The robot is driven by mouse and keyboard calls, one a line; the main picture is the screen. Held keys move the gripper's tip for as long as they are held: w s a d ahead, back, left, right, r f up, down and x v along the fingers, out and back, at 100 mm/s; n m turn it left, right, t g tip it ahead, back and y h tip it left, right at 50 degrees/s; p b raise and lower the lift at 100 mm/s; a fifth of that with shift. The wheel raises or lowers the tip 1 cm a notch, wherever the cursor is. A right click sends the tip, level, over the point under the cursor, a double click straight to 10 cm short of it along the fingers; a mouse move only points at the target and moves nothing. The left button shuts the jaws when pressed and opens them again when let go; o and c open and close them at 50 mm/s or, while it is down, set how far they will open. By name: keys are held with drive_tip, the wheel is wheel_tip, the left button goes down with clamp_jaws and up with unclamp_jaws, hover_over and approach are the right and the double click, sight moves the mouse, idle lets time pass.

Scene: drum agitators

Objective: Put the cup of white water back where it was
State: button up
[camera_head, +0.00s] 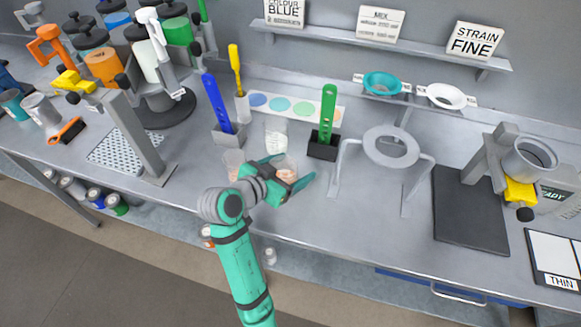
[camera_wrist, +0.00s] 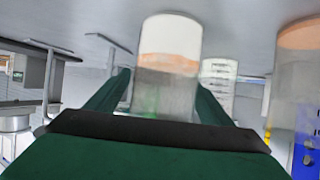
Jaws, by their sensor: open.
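A clear cup (camera_head: 287,163) stands near the front edge of the bench, between the fingers of my gripper (camera_head: 286,172). In the wrist view the same cup (camera_wrist: 170,50) shows a white part and a peach-orange band, with a clear greyish part nearer my palm. My gripper (camera_wrist: 166,95) is open, with one green finger on each side of the cup. I cannot tell whether either finger touches it. A second clear cup (camera_head: 233,160) with a peach tint stands just left of my gripper. A clear beaker (camera_head: 276,138) with whitish markings stands just behind.
A black holder (camera_head: 322,150) with a green paddle stands right of the cup, and a grey holder (camera_head: 228,137) with a blue paddle stands behind left. A ring stand (camera_head: 391,146) is farther right. A color-dot strip (camera_head: 292,105) lies behind.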

drive_tip(key=v, duration=1.1)
drive_tip(key=shift+a, duration=0.25)
